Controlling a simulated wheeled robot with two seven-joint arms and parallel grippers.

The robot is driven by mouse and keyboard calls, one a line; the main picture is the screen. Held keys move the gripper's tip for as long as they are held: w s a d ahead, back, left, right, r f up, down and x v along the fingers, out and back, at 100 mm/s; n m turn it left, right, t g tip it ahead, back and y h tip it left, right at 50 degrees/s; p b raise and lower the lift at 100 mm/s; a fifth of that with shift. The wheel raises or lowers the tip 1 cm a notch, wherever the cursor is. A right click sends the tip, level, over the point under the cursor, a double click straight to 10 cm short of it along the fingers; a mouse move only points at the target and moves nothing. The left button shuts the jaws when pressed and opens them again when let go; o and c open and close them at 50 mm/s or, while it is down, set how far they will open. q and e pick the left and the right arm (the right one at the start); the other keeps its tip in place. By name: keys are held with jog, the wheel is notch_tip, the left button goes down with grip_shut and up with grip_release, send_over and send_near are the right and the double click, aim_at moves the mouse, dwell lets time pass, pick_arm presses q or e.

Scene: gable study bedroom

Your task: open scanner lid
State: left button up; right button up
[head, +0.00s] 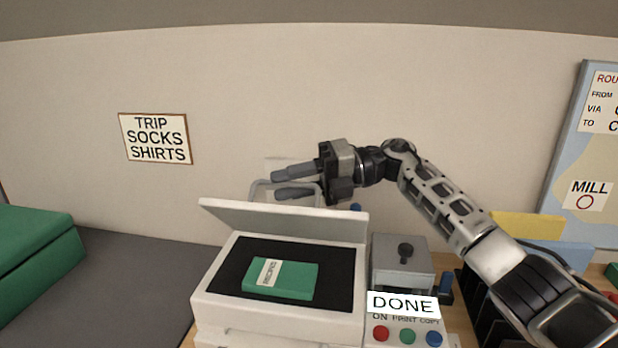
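The white scanner (280,317) stands on the desk in the head view. Its lid (290,219) is raised and tilted up at the back, leaving the dark glass bed (338,270) uncovered. A green booklet (296,281) with a pale label lies on the bed. My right gripper (275,186) is just above the lid's upper edge, fingers pointing left with a gap between them. A pale loop (256,187) shows behind the lid near the fingertips; whether they touch it I cannot tell. My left gripper is not in view.
Right of the scanner are a grey box with a dark knob (403,265) and a panel with red, green and blue buttons (407,336) under a "DONE" sign (403,304). A green box (38,250) sits at the left. The dark surface (135,285) beside it is clear.

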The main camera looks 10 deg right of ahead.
jog(key=d+r+b, duration=0.2)
jog(key=d, duration=1.3)
jog(key=shift+s+d+r, duration=0.15)
jog(key=shift+d, duration=0.2)
